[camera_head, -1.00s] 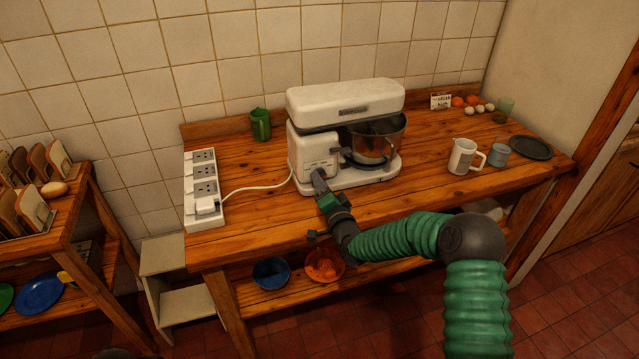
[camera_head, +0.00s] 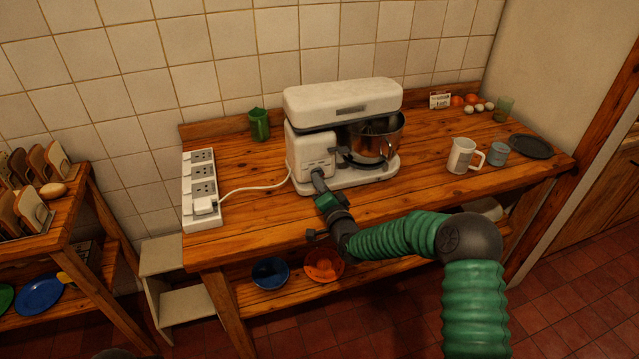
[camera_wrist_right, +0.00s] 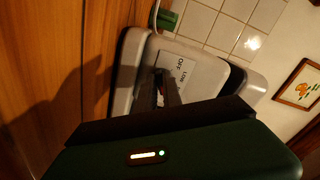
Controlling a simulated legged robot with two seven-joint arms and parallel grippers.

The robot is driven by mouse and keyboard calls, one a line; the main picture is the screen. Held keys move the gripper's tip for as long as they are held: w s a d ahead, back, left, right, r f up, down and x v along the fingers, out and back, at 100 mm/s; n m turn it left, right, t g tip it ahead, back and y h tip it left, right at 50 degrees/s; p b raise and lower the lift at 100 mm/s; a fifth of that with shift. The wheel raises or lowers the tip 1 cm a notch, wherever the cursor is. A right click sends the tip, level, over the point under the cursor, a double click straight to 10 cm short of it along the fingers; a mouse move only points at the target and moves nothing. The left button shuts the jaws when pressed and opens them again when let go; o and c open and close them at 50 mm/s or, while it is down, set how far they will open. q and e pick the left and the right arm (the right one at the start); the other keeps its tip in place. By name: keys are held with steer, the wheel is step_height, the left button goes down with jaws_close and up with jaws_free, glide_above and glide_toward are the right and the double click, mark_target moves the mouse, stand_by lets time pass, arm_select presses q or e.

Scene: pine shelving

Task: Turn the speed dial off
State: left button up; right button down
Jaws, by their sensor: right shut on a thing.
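A white stand mixer (camera_head: 343,102) with a steel bowl (camera_head: 378,148) stands on the wooden counter. My right gripper (camera_head: 317,174) is at the front of the mixer's base, and its fingers are shut on the speed dial. The dial is mostly hidden by the fingers in both views. I cannot tell the dial's exact setting. My left gripper is not in view.
A power strip (camera_head: 201,170) with the mixer's white cord plugged in lies left on the counter. A white pitcher (camera_head: 461,156), blue cup (camera_head: 497,153) and dark plate (camera_head: 531,146) stand right. The counter's front left is clear.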

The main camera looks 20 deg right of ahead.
steer(key=shift+d, duration=0.1)
steer(key=shift+n+b, duration=0.35)
steer(key=shift+n, duration=0.25)
steer(key=n+b, duration=0.2)
steer(key=n, duration=0.2)
steer(key=shift+d+f, duration=0.1)
steer(key=shift+f, duration=0.05)
steer(key=n+b, duration=0.2)
steer(key=n, duration=0.1)
steer(key=shift+n+b, duration=0.3)
steer(key=shift+n, duration=0.1)
steer(key=n+b, duration=0.2)
steer(key=n, duration=0.1)
steer(key=shift+d+n, duration=0.15)
steer(key=shift+n, duration=0.15)
steer(key=n+b, duration=0.4)
steer(key=n, duration=0.2)
steer(key=shift+d+r+n+b, duration=0.1)
steer(key=shift+r+n+b, duration=0.1)
steer(key=shift+n+b, duration=1.8)
steer(key=shift+n+p, duration=0.6)
steer(key=shift+n, duration=0.1)
